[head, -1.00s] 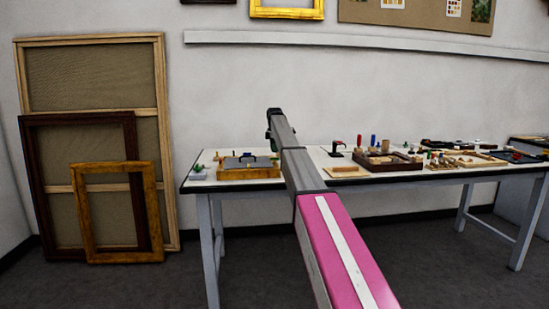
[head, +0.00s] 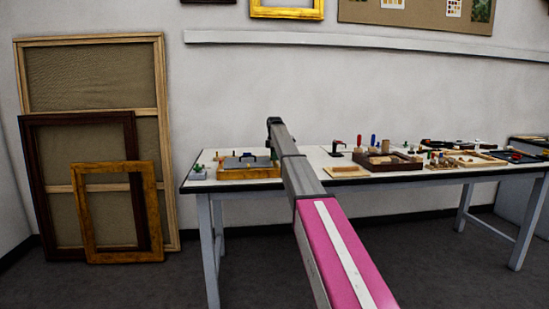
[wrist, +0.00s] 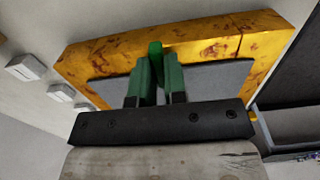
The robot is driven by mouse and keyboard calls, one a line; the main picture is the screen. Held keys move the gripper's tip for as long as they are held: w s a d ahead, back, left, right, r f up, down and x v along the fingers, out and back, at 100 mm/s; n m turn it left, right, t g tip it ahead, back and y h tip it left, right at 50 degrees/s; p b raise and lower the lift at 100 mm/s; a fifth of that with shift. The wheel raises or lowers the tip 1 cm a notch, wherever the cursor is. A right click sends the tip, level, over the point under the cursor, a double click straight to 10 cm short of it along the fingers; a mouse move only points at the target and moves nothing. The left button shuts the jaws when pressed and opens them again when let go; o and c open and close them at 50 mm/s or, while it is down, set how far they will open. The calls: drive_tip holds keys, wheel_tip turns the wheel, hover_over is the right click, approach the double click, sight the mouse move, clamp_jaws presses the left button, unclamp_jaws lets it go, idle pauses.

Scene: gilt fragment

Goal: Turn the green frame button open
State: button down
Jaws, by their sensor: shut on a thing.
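The gilt frame (head: 250,174) lies flat on the left end of the table in the head view, with a grey panel inside it. In the wrist view its worn gold rim (wrist: 245,38) crosses the top, with the grey panel (wrist: 221,76) nearer my gripper. The green frame button (wrist: 155,48) stands at the rim's inner edge. My gripper's (wrist: 158,78) green fingers are shut on the button, one on each side. The fingers hide most of it, so its turn angle is unclear. In the head view my arm partly covers the gripper.
White blocks (wrist: 25,67) lie beside the frame. A small tray with green bits (head: 198,173) sits at the table's left end. To the right stand a dark wooden tray (head: 388,163) and several tools. Larger frames (head: 88,190) lean on the wall at left.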

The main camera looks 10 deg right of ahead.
drive_tip(key=shift+m, duration=0.3)
drive_tip(key=m, duration=0.3)
drive_tip(key=shift+m, duration=0.3)
drive_tip(key=m, duration=0.4)
drive_tip(key=shift+m, duration=0.3)
drive_tip(key=m, duration=0.4)
drive_tip(key=shift+m, duration=2.5)
drive_tip(key=c, duration=1.2)
unclamp_jaws()
drive_tip(key=shift+o, duration=0.2)
